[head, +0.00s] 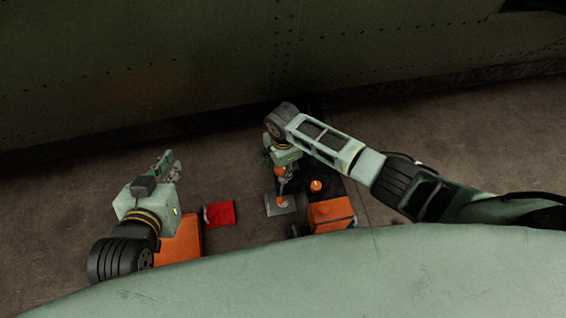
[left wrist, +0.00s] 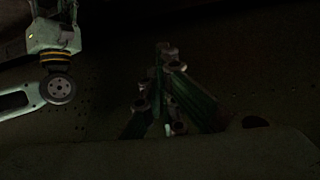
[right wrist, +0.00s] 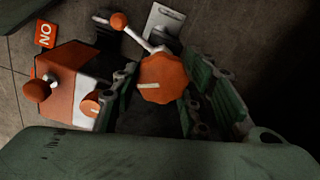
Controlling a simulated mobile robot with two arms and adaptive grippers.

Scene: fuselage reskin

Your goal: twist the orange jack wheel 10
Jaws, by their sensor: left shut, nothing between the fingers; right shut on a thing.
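The orange jack wheel (right wrist: 162,79) is round with a scalloped rim and a pale mark on its face. In the right wrist view it sits between the two green fingers of my right gripper (right wrist: 163,88), which is shut on it. In the head view my right gripper (head: 284,178) points down over a pale plate (head: 275,210), and the wheel is mostly hidden there. My left gripper (head: 174,166) is off to the left, away from the wheel. It is shut and empty in the left wrist view (left wrist: 168,60).
An orange box (right wrist: 68,65) with a ball-ended lever stands left of the wheel; it also shows in the head view (head: 330,213). A white rod with an orange ball (right wrist: 118,20) is close by. A red item (head: 219,214) lies on the floor. The green fuselage wall (head: 150,80) runs behind.

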